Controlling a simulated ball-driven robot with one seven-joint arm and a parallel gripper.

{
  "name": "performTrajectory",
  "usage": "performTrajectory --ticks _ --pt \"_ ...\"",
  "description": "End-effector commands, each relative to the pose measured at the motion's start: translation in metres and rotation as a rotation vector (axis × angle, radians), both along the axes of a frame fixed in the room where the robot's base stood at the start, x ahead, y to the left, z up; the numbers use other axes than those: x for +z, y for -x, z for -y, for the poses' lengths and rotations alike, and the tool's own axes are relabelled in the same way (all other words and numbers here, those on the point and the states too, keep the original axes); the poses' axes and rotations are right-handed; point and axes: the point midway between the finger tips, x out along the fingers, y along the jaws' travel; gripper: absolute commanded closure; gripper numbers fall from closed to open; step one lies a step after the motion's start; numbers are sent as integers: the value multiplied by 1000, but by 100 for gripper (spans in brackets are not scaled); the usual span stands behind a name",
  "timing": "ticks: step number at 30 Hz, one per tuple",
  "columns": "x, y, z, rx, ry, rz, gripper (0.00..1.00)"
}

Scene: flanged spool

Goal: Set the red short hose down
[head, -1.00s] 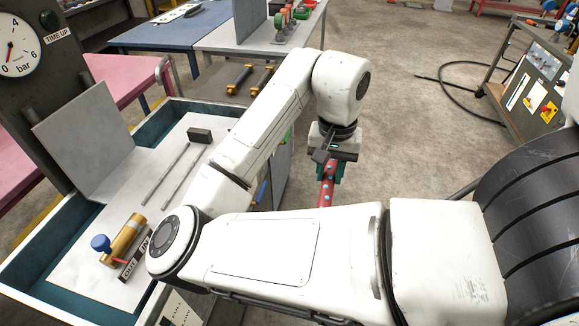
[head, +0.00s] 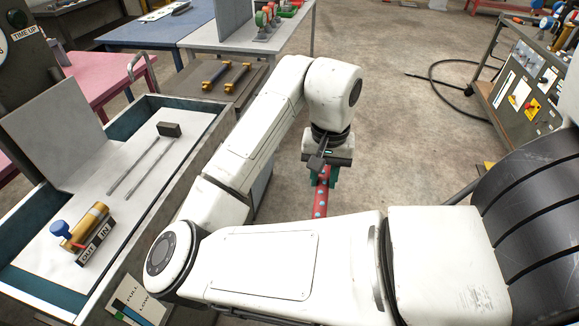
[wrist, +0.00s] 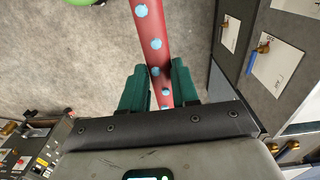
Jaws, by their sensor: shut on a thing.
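The red short hose (head: 321,198), dotted with pale blue spots, is held by my gripper (head: 325,176) over open floor. In the wrist view the hose (wrist: 152,38) runs up from between the two green fingers of my gripper (wrist: 158,88) and leaves the top of the picture. The fingers are shut on it. In the head view the lower end of the hose is hidden behind my arm.
A bench tray (head: 20,283) with a brass valve (head: 85,226) stands at left. Behind it, a grey surface holds two brass-ended rods (head: 238,76). A blue table (head: 150,40) is farther back. A cart (head: 520,95) stands right.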

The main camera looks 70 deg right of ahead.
Motion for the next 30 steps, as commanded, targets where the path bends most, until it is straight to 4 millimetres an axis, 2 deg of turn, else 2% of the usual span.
performTrajectory --ticks 10,17,23,30 --pt "-23 -20 -27 142 2 -2 100" --pt "-54 -46 -62 323 0 -5 100" --pt "-98 -85 -112 584 -2 -5 100" --pt "-164 -141 -185 968 -4 -6 100"
